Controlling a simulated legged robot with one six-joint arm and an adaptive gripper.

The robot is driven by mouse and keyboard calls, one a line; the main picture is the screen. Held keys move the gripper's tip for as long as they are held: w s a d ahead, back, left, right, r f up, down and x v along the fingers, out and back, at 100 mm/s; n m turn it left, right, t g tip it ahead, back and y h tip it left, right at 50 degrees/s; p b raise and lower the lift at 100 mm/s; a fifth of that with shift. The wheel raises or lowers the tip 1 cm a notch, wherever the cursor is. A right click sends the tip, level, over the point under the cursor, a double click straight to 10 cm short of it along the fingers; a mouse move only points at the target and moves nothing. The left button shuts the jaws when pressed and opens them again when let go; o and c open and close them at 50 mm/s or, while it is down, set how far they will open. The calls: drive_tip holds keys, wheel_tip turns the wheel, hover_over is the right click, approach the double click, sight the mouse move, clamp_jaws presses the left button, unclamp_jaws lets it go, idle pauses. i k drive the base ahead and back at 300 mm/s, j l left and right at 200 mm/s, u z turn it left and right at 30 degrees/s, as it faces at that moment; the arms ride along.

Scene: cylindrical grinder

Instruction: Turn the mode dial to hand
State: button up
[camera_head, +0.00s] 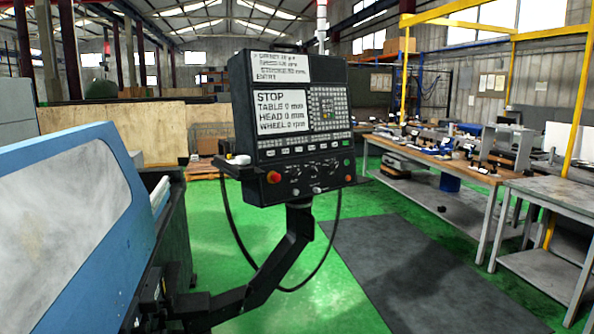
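The black control console (242,105) stands in the middle of the view on a bent black support arm (280,258). Its screen reads STOP, TABLE 0 mm, HEAD 0 mm and WHEEL 0 rpm. Along its lower front panel (308,178) are several small dials and knobs, between a red round button (273,177) on the left and a small green one on the right. The dial labels are too small to read, so I cannot tell which one is the mode dial or where it points. My gripper is not in view.
A blue machine cover (125,165) with a grey window fills the left. A black cable (226,215) loops below the console. A dark mat (385,262) and open green floor lie in front and right. A workbench (452,174) and a grey table (560,193) stand at the right.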

sight(295, 173)
drive_tip(key=i+j, duration=0.15)
drive_tip(key=i, duration=0.4)
drive_tip(key=i+j+z, duration=0.1)
drive_tip(key=i, duration=0.4)
drive_tip(key=i+j+z, duration=0.1)
drive_tip(key=i+j, duration=0.2)
drive_tip(key=i, duration=0.25)
drive_tip(key=i+j, duration=0.25)
drive_tip(key=i, duration=0.25)
drive_tip(key=i+j+z, duration=0.1)
drive_tip(key=i+j, duration=0.15)
drive_tip(key=i, duration=0.25)
